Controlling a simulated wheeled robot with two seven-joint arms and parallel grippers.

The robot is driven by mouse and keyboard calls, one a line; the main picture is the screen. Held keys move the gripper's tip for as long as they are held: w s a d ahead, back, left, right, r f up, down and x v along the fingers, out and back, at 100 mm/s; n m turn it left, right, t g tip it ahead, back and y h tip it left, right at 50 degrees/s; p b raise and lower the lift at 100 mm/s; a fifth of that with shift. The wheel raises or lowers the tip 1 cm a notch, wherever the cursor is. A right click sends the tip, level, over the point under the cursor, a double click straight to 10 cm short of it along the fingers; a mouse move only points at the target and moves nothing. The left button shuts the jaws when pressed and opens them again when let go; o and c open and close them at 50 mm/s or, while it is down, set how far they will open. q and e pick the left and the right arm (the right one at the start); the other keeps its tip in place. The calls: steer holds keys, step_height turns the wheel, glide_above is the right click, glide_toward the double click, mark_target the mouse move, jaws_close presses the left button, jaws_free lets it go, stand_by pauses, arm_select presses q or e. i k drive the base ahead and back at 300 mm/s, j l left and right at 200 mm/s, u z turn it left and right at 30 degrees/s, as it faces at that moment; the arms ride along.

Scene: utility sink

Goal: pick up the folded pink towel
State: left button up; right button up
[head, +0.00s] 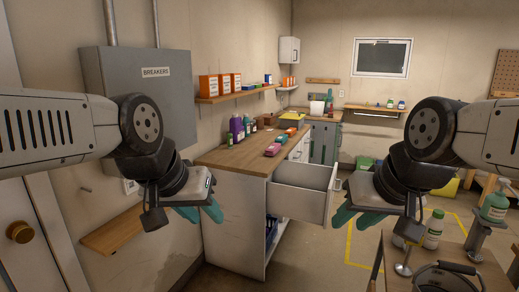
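A small folded pink cloth (272,149), which looks like the pink towel, lies on the wooden countertop (238,158) near its front right edge. My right gripper (357,217) is to the right of the open drawer, also with fingers apart and empty. Both are clear of the towel.
A white drawer (302,190) stands open from the cabinet below the towel. Purple bottles (237,128) stand at the counter's wall side. A wooden cart with bottles (433,228) is at the lower right. A grey breaker box (138,90) and shelf (235,95) are on the left wall.

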mark_target(271, 150)
steer(key=i+j+u, duration=0.1)
steer(key=i+j, duration=0.15)
steer(key=i, duration=0.15)
steer(key=i+j+u, duration=0.1)
steer(key=i, duration=0.25)
steer(key=i+j, duration=0.3)
steer(key=i+l+u, duration=0.3)
steer(key=i+l, duration=1.25)
steer(key=i, duration=0.1)
